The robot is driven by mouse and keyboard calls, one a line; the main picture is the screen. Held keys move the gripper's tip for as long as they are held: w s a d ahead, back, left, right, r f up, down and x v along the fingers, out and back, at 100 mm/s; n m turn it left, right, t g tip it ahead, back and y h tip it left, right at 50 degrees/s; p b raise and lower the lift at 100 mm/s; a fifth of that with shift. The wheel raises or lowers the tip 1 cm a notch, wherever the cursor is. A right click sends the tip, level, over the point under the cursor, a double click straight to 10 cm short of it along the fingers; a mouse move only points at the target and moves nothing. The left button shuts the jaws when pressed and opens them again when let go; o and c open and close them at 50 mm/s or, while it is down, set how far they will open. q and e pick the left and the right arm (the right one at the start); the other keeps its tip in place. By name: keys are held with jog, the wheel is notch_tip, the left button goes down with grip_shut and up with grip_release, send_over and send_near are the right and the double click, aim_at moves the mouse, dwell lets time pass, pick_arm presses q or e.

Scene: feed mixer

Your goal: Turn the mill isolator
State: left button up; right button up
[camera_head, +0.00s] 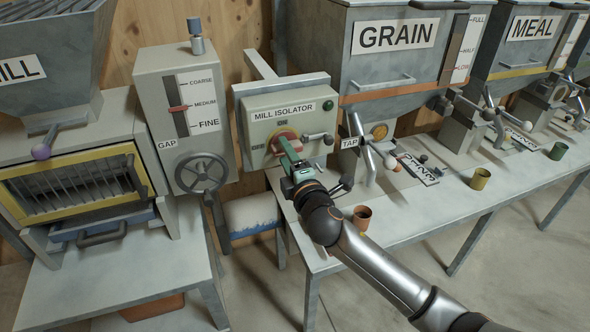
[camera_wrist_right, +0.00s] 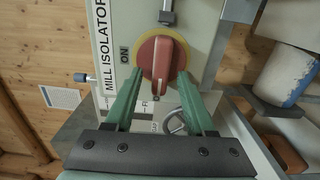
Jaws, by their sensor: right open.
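The mill isolator (camera_head: 302,105) is a pale box with a green button and a red rotary handle on a yellow disc. In the right wrist view the red handle (camera_wrist_right: 163,62) lies crosswise to the ON label at left, its white-marked end pointing down the picture, which is the OFF side in the head view. My right gripper (camera_head: 287,150) is in front of the handle. In the wrist view its green fingers (camera_wrist_right: 160,78) are open, one on each side of the handle, with gaps visible. The head view hides most of the handle behind the gripper. My left gripper is not in view.
The gap handwheel (camera_head: 202,173) is at left, the grain hopper (camera_head: 388,65) at right. A brown cup (camera_head: 362,217) stands below.

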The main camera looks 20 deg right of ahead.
jog(key=s+b, duration=0.1)
jog(key=s, duration=1.1)
jog(key=shift+d, duration=0.25)
jog(key=s+a+f+m+g+y, duration=0.1)
jog(key=s+f+m+g, duration=0.15)
jog(key=f, duration=0.65)
jog(key=s+f+m+g, duration=0.2)
jog(key=s+f+m, duration=0.15)
jog(key=f, duration=0.45)
jog(key=s+f+m+g, duration=0.4)
jog(key=s+f+m, duration=0.6)
jog(key=s+f, duration=0.5)
jog(key=shift+f+m+y, duration=0.25)
jog(key=shift+m+y, duration=0.05)
jog(key=shift+y, duration=0.1)
jog(key=shift+d, duration=0.1)
